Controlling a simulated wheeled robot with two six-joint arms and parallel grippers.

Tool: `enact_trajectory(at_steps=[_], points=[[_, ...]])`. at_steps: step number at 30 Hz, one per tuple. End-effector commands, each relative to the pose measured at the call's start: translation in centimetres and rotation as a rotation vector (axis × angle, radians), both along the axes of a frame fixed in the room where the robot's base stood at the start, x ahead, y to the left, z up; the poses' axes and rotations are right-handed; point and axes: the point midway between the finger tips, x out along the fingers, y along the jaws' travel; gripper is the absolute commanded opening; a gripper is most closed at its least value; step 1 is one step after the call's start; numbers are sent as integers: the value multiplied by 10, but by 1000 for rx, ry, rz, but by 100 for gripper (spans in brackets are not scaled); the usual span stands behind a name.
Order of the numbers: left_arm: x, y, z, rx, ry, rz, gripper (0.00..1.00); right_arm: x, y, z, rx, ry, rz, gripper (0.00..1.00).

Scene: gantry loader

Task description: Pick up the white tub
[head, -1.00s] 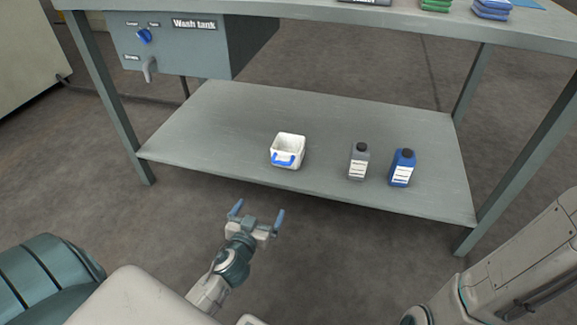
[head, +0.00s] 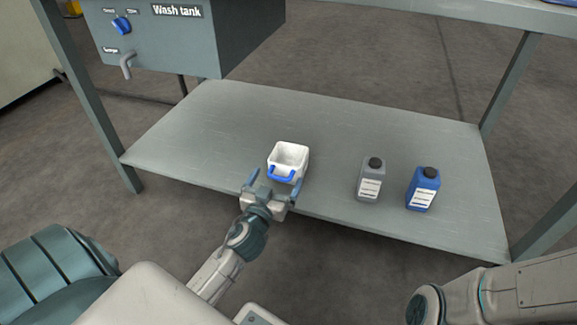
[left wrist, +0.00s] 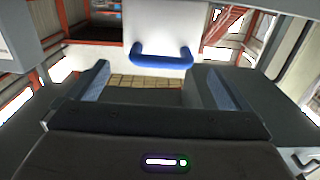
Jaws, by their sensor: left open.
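The white tub (head: 290,156) stands upright on the lower shelf (head: 221,132) near its front edge, open at the top. Its blue handle (head: 281,174) faces me. My left gripper (head: 274,182) is open, just in front of the tub at the shelf's front edge, with the handle between and beyond its fingertips in the picture. In the left wrist view the tub's white wall (left wrist: 160,25) and its blue handle (left wrist: 161,55) show ahead of the spread fingers (left wrist: 157,84). The fingers hold nothing. My right gripper does not show.
A grey bottle (head: 369,183) and a blue bottle (head: 422,190) stand on the shelf to the right of the tub. The wash tank (head: 170,45) hangs above the shelf at the left. The shelf behind the tub is clear.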

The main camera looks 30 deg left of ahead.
Motion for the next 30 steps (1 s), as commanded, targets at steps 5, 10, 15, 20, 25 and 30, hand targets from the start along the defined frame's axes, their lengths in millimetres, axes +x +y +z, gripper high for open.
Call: enact_trajectory(at_steps=[5,10,15,20,25,30], points=[[14,3,0,0,0,1,100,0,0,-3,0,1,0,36],[33,8,-3,-1,-1,1,100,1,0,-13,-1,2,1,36],[56,14,-2,0,-1,1,100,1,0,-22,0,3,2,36],[64,16,-1,1,1,1,100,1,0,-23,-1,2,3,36],[64,16,0,0,2,1,100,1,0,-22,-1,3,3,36],[64,16,0,0,1,1,71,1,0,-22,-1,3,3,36]])
